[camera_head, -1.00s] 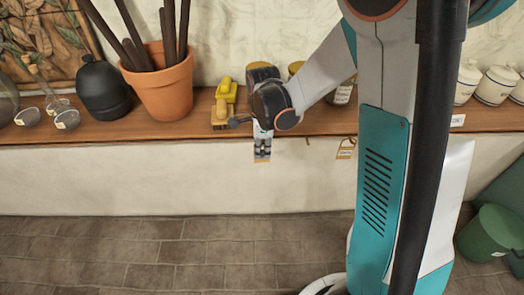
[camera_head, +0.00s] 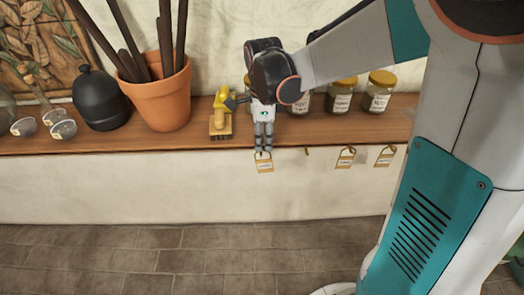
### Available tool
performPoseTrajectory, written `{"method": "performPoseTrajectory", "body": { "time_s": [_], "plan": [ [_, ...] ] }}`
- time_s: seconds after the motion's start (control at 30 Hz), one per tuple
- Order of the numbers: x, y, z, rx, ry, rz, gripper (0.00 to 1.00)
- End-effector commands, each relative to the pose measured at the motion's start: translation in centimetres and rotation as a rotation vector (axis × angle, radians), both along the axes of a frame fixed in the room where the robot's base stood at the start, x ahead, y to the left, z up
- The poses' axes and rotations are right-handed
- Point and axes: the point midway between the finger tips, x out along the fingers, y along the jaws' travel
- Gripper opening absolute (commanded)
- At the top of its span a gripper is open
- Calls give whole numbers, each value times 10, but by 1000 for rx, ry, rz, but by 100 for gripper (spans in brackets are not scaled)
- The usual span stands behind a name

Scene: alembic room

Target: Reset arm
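A paper tag (camera_head: 264,162) shows right below the fingertips, on the wall face. My arm comes in from the upper right, bent above the shelf.
The wooden shelf (camera_head: 60,143) carries a terracotta pot (camera_head: 160,102) with dark sticks, a black bottle (camera_head: 100,98), a yellow-topped brush (camera_head: 221,118) close left of my gripper, and several lidded jars (camera_head: 340,97) to the right. The tiled floor (camera_head: 150,262) in front is clear.

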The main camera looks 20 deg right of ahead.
Motion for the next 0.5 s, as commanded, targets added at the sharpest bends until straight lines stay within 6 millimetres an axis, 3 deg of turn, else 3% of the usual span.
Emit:
{"method": "performPoseTrajectory", "body": {
  "time_s": [0.2,0.5],
  "plan": [
    [-4,4,25,2,1,3,28],
    [-9,5,34,4,-9,38,28]
  ]
}}
